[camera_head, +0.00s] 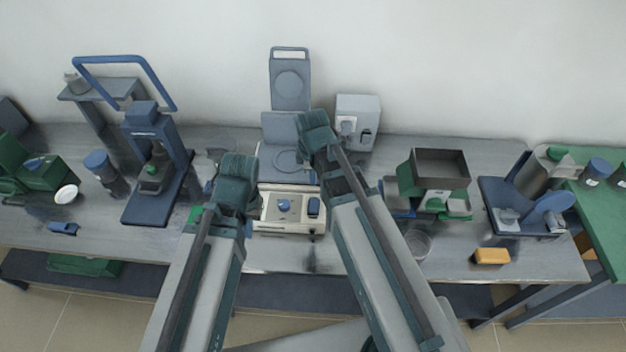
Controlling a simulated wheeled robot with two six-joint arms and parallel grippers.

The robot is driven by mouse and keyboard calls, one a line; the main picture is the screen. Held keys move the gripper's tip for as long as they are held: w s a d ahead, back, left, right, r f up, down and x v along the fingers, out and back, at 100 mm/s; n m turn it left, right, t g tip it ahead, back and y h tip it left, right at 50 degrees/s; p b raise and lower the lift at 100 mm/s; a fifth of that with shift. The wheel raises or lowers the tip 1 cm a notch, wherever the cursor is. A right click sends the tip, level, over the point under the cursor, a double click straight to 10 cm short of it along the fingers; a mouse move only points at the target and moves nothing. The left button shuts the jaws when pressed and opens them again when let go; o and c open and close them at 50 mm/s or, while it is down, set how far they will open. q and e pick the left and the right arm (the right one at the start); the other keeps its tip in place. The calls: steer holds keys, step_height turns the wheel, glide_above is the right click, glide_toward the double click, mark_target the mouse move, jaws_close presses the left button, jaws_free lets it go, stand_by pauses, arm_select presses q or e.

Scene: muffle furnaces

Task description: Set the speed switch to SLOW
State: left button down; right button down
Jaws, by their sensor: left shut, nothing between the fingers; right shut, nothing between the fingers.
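A machine with a cream front panel (290,222) stands at the middle of the bench. The panel carries a blue round knob (284,206) and a dark blue switch (313,206). A grey box (358,118) at the back wall also carries a small dark switch (366,136). Which one is the speed switch, and its setting, I cannot tell; labels are too small. My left gripper (236,172) is shut and empty, above and left of the cream panel. My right gripper (315,128) is shut and empty, near the left side of the grey box. Fingertips are hard to make out.
A blue press (158,170) stands to the left. A dark open-topped hopper (440,166) and a yellow block (491,256) are to the right. A clear dish (418,244) lies near the front edge. My forearms cover part of the bench front.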

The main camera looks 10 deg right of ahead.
mark_target(314, 203)
steer(key=f+b, duration=0.4)
steer(key=w+f+b, duration=0.1)
steer(key=f+b, duration=0.2)
steer(key=f, duration=0.1)
steer(key=f+b, duration=0.4)
steer(key=shift+w+d+f+b, duration=0.15)
steer(key=shift+w+d+b, duration=0.1)
steer(key=shift+w+b, duration=0.05)
steer(key=shift+f, duration=0.1)
steer(key=shift+w+f, duration=0.15)
steer(key=shift+w, duration=0.1)
steer(key=shift+s+g, duration=0.15)
steer(key=shift+g, duration=0.15)
steer(key=shift+s, duration=0.2)
